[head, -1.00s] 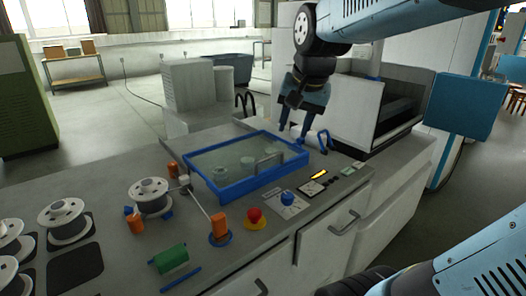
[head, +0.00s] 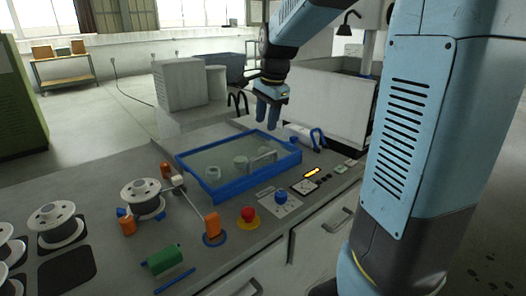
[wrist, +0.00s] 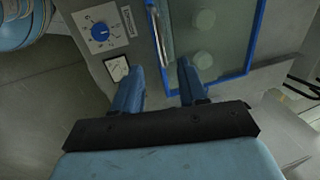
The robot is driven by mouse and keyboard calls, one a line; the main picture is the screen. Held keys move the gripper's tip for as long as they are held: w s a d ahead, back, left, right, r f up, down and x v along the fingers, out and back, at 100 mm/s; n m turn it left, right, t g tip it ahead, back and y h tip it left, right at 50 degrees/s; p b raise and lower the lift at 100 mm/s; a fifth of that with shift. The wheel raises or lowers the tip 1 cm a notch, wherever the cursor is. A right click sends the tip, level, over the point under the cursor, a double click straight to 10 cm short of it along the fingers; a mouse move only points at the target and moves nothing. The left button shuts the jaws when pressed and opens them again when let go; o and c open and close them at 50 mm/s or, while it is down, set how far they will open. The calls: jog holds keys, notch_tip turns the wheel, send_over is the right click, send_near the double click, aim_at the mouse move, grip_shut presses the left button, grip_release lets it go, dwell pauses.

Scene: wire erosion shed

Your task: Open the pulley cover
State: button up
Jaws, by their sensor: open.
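A clear panel in a blue frame (head: 207,192) lies flat on the bench; it looks like the pulley cover. Pale round parts, like pulleys, show through it. A grey bar handle (head: 263,159) stands on the panel and shows at the top of the wrist view (wrist: 163,35). My gripper (head: 267,122) points down over the frame's far side, apart from the handle. In the wrist view its two blue fingers (wrist: 160,67) are spread with nothing between them. The handle lies beyond the fingertips there.
A blue knob (head: 281,197), a red button (head: 248,214) and a lit display (head: 311,172) sit along the bench front. Wire spools (head: 142,192) and a green block (head: 164,259) are at left. A white box (head: 322,105) stands behind.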

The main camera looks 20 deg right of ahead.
aim_at(261, 155)
jog(key=f, duration=0.4)
jog(key=w+f, duration=0.1)
jog(key=f, duration=0.2)
jog(key=w+a+f, duration=0.1)
jog(key=f, duration=0.3)
jog(key=shift+f, duration=0.35)
jog(key=shift+w, duration=0.1)
grip_shut()
